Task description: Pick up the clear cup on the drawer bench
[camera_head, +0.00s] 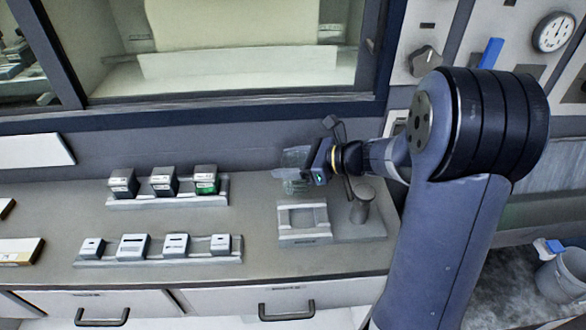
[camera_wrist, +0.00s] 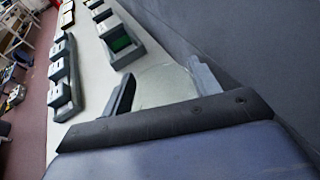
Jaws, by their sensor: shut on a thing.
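The clear cup (camera_head: 294,163) is at the back of the drawer bench (camera_head: 255,255), between the fingers of my gripper (camera_head: 312,168). In the wrist view the cup (camera_wrist: 165,85) shows as a pale, see-through shape between the two fingers of my gripper (camera_wrist: 162,88). My gripper is shut on it from the right side. The cup looks upright in the head view, just behind a grey square holder. I cannot tell whether its base touches the bench.
The square holder (camera_head: 303,236) and a short grey post (camera_head: 361,205) stand in front of my gripper. Two racks of small blocks, one at the back (camera_head: 168,196) and one in front (camera_head: 155,257), are to the left. A wall (camera_head: 230,140) rises close behind.

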